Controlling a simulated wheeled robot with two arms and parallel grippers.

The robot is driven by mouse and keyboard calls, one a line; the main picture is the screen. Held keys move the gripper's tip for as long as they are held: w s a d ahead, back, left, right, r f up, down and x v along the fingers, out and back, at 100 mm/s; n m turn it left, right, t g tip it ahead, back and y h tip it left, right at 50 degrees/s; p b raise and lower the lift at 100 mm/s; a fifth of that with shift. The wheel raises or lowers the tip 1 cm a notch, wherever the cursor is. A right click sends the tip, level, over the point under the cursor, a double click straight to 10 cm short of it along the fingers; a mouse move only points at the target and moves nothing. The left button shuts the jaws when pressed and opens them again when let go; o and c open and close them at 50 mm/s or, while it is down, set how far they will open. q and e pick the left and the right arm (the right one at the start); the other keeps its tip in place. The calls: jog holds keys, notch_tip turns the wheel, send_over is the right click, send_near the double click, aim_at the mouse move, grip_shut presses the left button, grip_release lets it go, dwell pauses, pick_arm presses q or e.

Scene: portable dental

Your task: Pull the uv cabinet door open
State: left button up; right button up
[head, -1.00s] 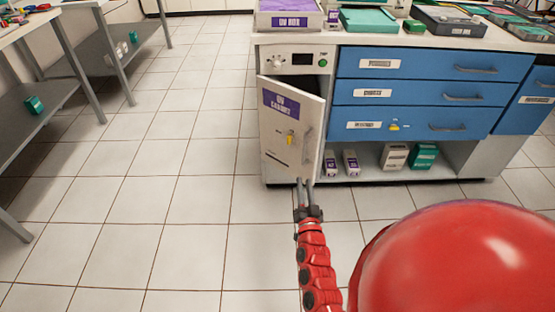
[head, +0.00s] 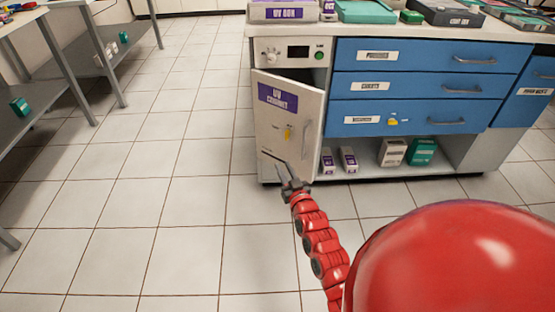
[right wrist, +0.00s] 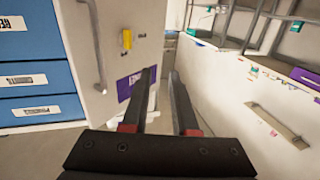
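The uv cabinet door (head: 270,125) is a white panel with a purple label, below the control panel at the left end of the blue-drawer unit. It stands ajar, its right edge out from the cabinet front. Its grey handle (right wrist: 97,45) is near that edge; a yellow lock piece (right wrist: 127,40) is beside it. My right gripper (head: 281,172) is in front of the door's lower part in the head view. In the right wrist view its fingers (right wrist: 164,85) are apart and empty, to the right of the handle and not around it. My left gripper is not in view.
Blue drawers (head: 415,90) stand right of the door, above an open shelf with several small boxes (head: 393,152). Grey metal tables (head: 75,65) are at the far left. The tiled floor (head: 170,190) between is clear.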

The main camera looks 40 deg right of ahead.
jog(key=b+x, duration=0.2)
jog(key=x, duration=0.4)
jog(key=shift+w, duration=0.25)
grip_shut()
jog(key=shift+c, duration=1.9)
grip_release()
jog(key=o, duration=0.4)
